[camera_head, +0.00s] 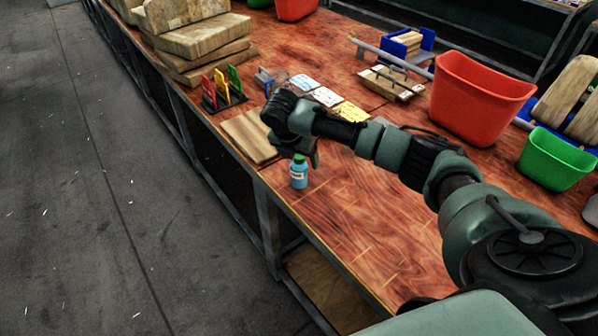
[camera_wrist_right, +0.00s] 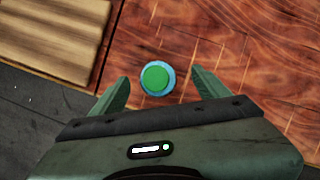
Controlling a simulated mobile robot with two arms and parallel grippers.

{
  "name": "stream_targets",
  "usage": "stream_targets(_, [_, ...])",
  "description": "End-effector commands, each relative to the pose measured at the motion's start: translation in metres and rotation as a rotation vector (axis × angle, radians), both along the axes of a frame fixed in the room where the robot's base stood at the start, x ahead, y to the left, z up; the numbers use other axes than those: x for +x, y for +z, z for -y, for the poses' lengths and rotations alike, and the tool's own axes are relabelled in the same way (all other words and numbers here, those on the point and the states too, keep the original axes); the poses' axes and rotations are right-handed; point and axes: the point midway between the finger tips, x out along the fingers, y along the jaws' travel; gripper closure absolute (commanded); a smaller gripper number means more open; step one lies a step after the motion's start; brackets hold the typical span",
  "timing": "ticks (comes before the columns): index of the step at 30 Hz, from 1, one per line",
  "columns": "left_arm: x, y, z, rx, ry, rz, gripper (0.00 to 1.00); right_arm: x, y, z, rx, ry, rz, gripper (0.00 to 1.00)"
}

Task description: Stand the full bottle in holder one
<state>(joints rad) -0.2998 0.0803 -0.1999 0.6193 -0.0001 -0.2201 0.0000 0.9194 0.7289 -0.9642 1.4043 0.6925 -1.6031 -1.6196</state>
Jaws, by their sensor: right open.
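A blue bottle (camera_head: 298,176) with a green cap and a white label stands upright on the wooden table, close to its front edge. My right gripper (camera_head: 302,152) is above the bottle, pointing down. In the right wrist view the bottle's green cap (camera_wrist_right: 155,78) lies between and slightly beyond the two open fingertips (camera_wrist_right: 158,88), touching neither as far as I can see. A rack with red, yellow and green upright parts (camera_head: 222,88) stands farther along the table; I cannot tell whether it is holder one. My left gripper is not in view.
A wooden board (camera_head: 247,136) lies just left of the bottle. Cards (camera_head: 327,97) lie behind my arm. A red bin (camera_head: 480,98) and a green bin (camera_head: 553,160) stand at right. Stacked boards (camera_head: 200,55) are at far left. The table right of the bottle is clear.

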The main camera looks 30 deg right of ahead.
Motion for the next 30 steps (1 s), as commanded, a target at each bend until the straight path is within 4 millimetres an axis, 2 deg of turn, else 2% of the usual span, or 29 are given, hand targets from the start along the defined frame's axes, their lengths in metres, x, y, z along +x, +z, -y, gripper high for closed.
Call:
stream_targets(11, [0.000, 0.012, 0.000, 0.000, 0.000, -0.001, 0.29, 0.013, -0.046, 0.014, 0.000, -0.002, 0.001, 0.24])
stream_targets(20, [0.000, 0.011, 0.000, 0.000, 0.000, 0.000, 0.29, 0.014, -0.051, 0.015, 0.001, 0.000, 0.003, 0.24])
stream_targets(28, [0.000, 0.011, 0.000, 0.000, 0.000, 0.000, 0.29, 0.014, -0.051, 0.015, 0.002, -0.001, 0.003, 1.00])
stream_targets(30, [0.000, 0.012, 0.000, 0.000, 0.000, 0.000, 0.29, 0.014, -0.050, 0.015, 0.001, 0.000, 0.004, 1.00])
